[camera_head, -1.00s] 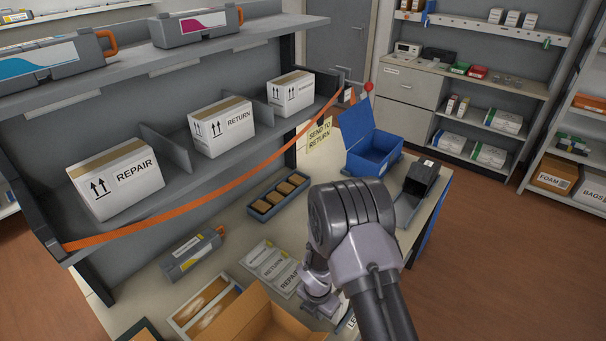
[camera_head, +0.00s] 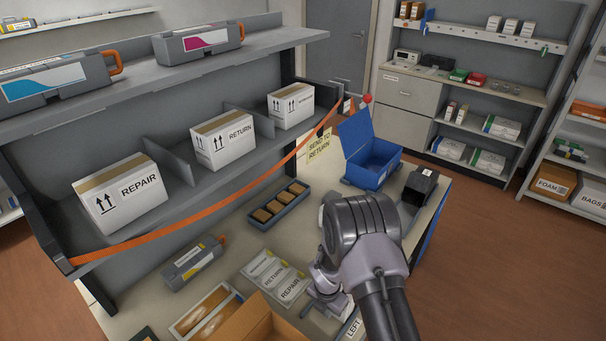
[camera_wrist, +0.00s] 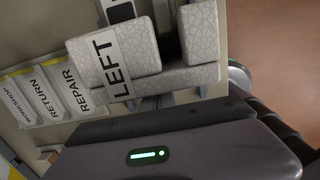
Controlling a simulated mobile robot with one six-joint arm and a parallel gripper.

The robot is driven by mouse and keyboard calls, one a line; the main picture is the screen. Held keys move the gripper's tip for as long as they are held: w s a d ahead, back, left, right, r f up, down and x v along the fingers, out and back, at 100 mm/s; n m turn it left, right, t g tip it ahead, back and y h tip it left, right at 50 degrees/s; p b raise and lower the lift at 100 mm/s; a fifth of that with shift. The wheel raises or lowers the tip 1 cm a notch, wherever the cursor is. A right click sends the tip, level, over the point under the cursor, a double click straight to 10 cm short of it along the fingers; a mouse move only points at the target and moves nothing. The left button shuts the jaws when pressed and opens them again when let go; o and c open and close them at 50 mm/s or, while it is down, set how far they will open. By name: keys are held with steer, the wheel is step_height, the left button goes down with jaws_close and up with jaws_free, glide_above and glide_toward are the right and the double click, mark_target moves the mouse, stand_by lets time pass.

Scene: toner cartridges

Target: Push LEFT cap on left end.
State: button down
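The white textured foam cap (camera_wrist: 88,68) with a LEFT label (camera_wrist: 120,65) fills the upper middle of the wrist view. A second pale foam part (camera_wrist: 201,32) stands beside it, across a dark gap. In the head view, the LEFT label (camera_head: 352,328) shows at the bottom, partly behind my arm. My gripper (camera_head: 326,302) is low over the bench at this foam. Its fingers are mostly hidden, so I cannot tell whether they hold the cap. A grey cartridge (camera_head: 194,262) with a yellow-white label lies on the bench to the left. The cap's seat on any cartridge end is not visible.
An open cardboard box (camera_head: 262,322) stands at the front, left of my gripper. Label cards (camera_head: 273,275) and a tray of brown blocks (camera_head: 279,205) lie behind. A blue open bin (camera_head: 374,166) and a dark box (camera_head: 420,187) stand at the back right. An orange strap (camera_head: 222,208) crosses the shelf front.

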steer(key=shift+w+d, duration=0.45)
steer(key=shift+w, duration=0.1)
steer(key=shift+w+d, duration=0.15)
steer(key=shift+w, duration=0.05)
stand_by(0.3)
steer(key=shift+s+a, duration=1.25)
steer(key=shift+s, duration=0.3)
steer(key=shift+r, duration=0.1)
step_height(320, 180, up, 8)
steer(key=p, duration=0.7)
